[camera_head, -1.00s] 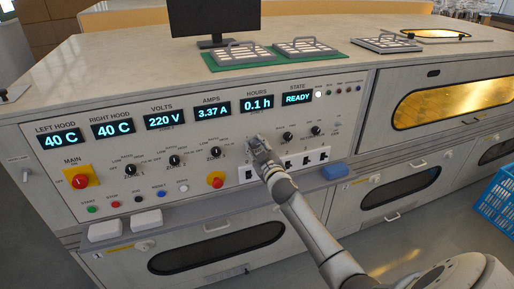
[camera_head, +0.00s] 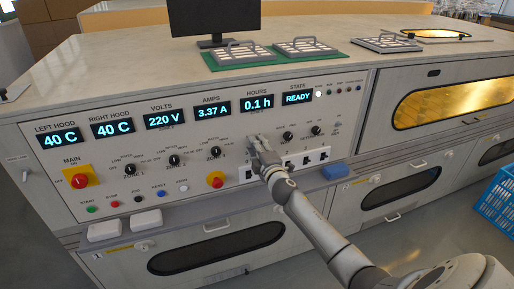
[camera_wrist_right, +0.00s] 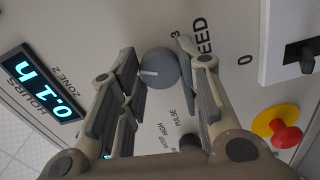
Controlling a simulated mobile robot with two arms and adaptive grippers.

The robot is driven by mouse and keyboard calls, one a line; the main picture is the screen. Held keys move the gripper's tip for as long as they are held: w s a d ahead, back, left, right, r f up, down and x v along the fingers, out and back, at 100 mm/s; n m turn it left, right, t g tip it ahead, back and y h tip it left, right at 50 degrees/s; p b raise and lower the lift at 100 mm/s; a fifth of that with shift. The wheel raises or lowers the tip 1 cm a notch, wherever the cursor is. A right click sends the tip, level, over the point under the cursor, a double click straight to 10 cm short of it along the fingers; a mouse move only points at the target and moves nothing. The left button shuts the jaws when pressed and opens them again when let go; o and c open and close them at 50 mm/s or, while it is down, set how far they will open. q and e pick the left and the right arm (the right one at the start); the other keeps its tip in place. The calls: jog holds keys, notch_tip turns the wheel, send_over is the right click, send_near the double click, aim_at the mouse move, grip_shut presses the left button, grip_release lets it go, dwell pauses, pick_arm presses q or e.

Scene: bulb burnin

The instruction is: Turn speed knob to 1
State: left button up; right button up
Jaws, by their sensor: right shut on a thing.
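The speed knob (camera_wrist_right: 160,68) is a round grey knob with a white pointer mark. In the right wrist view it sits between the two fingers of my right gripper (camera_wrist_right: 158,66), which is shut on it. The pointer mark faces left in that view. Part of the SPEED lettering and the numbers 3 and 0 show beside the knob; a 1 cannot be made out. In the head view my right gripper (camera_head: 257,143) is at the control panel (camera_head: 225,132) below the HOURS display and hides the knob. My left gripper is not in view.
A red and yellow emergency button (camera_head: 216,180) is left of my right gripper. Two other small knobs (camera_head: 288,136) are to its right, above a white strip of black switches (camera_head: 308,158). A blue block (camera_head: 335,172) lies on the ledge. The STATE display (camera_head: 297,98) reads READY.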

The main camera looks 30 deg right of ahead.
jog(key=shift+f+n+p, duration=0.15)
jog(key=shift+n+p, duration=0.75)
jog(key=shift+n, duration=6.1)
jog(key=o, duration=1)
jog(key=v, duration=1.2)
